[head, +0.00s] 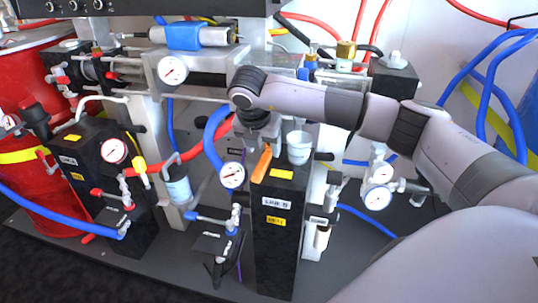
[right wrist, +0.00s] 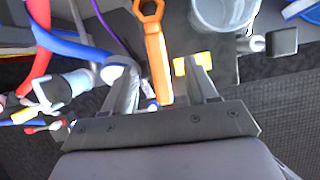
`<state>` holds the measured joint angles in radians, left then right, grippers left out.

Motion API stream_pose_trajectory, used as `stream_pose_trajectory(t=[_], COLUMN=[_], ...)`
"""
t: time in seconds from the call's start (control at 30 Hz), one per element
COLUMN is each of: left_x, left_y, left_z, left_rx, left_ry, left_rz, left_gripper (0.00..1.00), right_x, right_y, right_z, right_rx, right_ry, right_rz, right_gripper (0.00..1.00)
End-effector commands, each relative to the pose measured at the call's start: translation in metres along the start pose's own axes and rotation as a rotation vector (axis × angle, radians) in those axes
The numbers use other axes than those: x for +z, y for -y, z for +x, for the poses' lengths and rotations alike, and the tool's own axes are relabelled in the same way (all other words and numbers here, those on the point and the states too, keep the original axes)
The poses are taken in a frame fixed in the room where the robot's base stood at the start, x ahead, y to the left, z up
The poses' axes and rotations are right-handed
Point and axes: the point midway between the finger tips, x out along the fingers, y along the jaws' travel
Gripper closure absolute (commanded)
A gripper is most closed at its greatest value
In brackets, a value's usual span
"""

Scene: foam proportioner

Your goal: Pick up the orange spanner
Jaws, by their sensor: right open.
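The orange spanner (head: 262,164) lies on top of the black LPA B pump block, at its left edge beside a grey cup. It also shows in the right wrist view (right wrist: 156,55), its ring end pointing away from the gripper and its handle running back between the fingers. My right gripper (head: 262,138) is above the block, just behind the spanner in the head view. Its fingers (right wrist: 162,75) are open, one on each side of the handle, with gaps on both sides. I cannot tell how high they are above it. My left gripper is not in view.
The grey cup (head: 299,147) stands close to the right of the spanner. A pressure gauge (head: 232,175) and a thick blue hose (head: 212,135) are close on the left. A yellow label (head: 281,173) is on the block top. Red drum (head: 45,90) at far left.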

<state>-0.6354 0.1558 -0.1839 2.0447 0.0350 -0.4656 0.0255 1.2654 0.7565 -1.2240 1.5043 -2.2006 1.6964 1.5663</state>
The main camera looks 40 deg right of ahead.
Motion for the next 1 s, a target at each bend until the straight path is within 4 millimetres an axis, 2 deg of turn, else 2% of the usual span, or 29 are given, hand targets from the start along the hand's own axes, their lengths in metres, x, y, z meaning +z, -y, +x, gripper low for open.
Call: stream_pose_trajectory(t=[0.2, 0.3, 0.53, 0.87, 1.0], left_x=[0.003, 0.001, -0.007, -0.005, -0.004], left_y=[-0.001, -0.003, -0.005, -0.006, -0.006], left_z=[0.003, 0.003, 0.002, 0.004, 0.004], left_rx=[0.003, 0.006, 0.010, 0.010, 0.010], left_ry=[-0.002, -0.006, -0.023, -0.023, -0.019], left_rz=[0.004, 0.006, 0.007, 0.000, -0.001], left_gripper=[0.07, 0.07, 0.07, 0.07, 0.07], right_x=[-0.006, -0.006, -0.006, -0.007, -0.006], right_y=[-0.004, -0.004, -0.004, -0.004, -0.004], right_z=[0.034, 0.044, 0.049, 0.050, 0.049], right_rx=[0.000, 0.002, 0.003, 0.004, 0.004], right_ry=[-0.004, -0.003, -0.003, -0.004, -0.004], right_rz=[-0.002, -0.002, -0.004, -0.004, -0.004], right_gripper=[0.43, 0.43, 0.43, 0.43, 0.88])
